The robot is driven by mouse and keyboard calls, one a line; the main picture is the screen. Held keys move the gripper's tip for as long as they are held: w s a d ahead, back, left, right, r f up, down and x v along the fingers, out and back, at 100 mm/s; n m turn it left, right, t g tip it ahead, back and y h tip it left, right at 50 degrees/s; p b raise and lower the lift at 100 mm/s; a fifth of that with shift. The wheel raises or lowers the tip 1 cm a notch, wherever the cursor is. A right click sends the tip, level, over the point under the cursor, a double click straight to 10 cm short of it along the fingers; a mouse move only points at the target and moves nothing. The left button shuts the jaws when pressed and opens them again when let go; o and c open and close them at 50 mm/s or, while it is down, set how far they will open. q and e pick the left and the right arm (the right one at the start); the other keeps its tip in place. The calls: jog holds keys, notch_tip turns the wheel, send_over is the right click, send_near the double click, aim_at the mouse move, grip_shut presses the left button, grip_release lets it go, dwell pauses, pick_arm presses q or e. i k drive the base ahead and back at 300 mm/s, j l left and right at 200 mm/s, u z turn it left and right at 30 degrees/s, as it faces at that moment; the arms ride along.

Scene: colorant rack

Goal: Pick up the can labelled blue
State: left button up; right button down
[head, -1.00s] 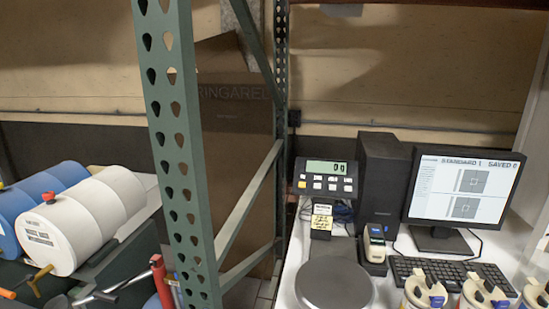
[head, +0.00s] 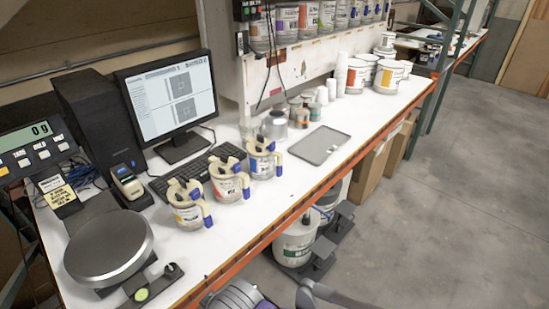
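Three white cans with dark-topped lids and blue handles stand in a row on the white bench. The nearest can (head: 187,210) has a yellowish label, and the middle can (head: 227,183) has a reddish one. The farthest can (head: 262,165) shows a blue patch and seems to be the one labelled blue, though the print is too small to read surely. All three stand upright and apart from the keyboard. Neither gripper is visible; only grey parts that look like my own arms show at the bottom edge.
A round scale (head: 108,248), keyboard (head: 190,172) and monitor (head: 170,97) lie left of or behind the cans. A grey tray (head: 319,145) and small cups (head: 303,117) are to the right. The bench's orange front edge (head: 300,207) borders open floor (head: 430,220).

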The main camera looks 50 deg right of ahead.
aim_at(262, 161)
jog(key=z, duration=1.8)
